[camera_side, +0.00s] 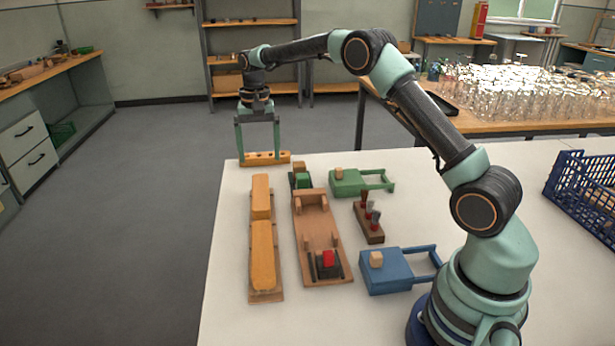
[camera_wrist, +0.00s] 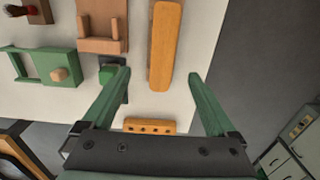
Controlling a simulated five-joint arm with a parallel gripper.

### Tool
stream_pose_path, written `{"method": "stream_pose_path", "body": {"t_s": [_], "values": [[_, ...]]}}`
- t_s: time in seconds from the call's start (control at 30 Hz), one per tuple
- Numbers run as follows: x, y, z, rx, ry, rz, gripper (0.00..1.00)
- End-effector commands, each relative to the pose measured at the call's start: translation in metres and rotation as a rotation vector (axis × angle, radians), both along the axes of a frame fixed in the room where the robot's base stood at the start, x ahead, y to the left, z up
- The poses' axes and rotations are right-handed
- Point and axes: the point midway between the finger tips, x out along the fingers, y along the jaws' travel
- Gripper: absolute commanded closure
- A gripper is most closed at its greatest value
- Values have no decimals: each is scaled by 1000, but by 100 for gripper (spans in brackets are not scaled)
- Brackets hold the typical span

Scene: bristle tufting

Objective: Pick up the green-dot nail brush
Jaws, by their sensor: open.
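My gripper (camera_side: 258,153) is open and empty at the far left end of the white table, fingers pointing down. A small orange wooden block with a row of dark holes (camera_side: 263,158) lies between or just beside its fingertips. In the wrist view my open gripper (camera_wrist: 158,78) has this holed block (camera_wrist: 149,126) between its fingers, nearer the palm in the picture; contact cannot be told. I cannot make out a green dot on any block, so I cannot tell which piece is the green-dot nail brush.
Long orange blocks (camera_side: 262,250) lie on brown boards. Beside them are a brown wooden fixture (camera_side: 313,215) with a red block (camera_side: 328,258), a small green block (camera_side: 302,181), a green fixture (camera_side: 348,184), a tool rack (camera_side: 369,226) and a blue fixture (camera_side: 390,272). A blue crate (camera_side: 583,195) stands right.

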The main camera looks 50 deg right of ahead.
Motion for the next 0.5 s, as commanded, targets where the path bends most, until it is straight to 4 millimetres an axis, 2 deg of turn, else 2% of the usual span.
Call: {"method": "stream_pose_path", "body": {"t_s": [0.33, 0.5], "values": [[0, 0, -52, 1, 5, -3, 7], [1, 0, -68, 0, 3, -2, 7]]}}
